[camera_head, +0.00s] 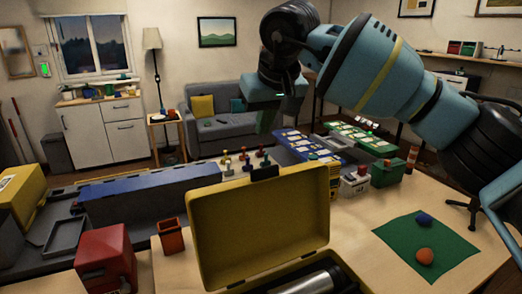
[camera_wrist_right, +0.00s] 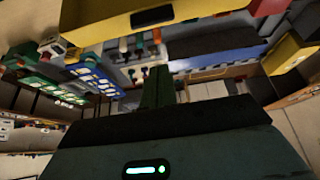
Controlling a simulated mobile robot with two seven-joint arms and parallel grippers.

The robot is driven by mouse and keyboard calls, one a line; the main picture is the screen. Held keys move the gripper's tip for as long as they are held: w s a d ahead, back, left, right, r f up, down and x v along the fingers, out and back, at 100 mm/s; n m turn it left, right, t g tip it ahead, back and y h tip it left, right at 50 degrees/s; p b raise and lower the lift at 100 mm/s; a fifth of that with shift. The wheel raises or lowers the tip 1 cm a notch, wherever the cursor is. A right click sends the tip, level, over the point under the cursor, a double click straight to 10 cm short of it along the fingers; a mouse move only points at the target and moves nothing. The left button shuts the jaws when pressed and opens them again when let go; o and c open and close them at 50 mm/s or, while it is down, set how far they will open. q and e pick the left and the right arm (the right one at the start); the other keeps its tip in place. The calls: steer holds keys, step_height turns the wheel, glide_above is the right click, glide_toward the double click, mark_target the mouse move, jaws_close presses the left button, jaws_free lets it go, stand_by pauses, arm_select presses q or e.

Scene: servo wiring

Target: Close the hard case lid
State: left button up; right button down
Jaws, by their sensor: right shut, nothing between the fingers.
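The yellow hard case stands open at the front centre of the table in the head view. Its lid (camera_head: 258,225) is raised roughly upright, with a black latch (camera_head: 264,172) on its top edge. The lid also shows along the top of the right wrist view (camera_wrist_right: 110,22). The case base is mostly cut off by the bottom edge, and a silver and black cylinder (camera_head: 318,281) lies in it. My right gripper (camera_head: 266,126) is shut and empty, pointing down above the lid's top edge and apart from it. My left gripper is not in view.
A red box (camera_head: 106,260) and an orange cup (camera_head: 171,237) stand left of the case. A green mat (camera_head: 420,240) with a blue and an orange lump lies to the right. Blue bins (camera_head: 300,147) and a green bin (camera_head: 388,172) stand behind. Bare tabletop lies between case and mat.

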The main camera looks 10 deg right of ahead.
steer(key=shift+w+f, duration=0.15)
steer(key=shift+f, duration=0.2)
steer(key=f, duration=0.2)
steer(key=f+p, duration=0.1)
steer(key=f, duration=0.1)
steer(key=w+f, duration=0.1)
steer(key=f, duration=0.2)
steer(key=shift+w+a+f, duration=0.1)
steer(key=shift+a, duration=0.05)
steer(key=shift+s+p, duration=0.4)
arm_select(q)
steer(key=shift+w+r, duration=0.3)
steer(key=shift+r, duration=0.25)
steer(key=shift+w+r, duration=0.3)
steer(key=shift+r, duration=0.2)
arm_select(e)
steer(key=shift+f, duration=0.1)
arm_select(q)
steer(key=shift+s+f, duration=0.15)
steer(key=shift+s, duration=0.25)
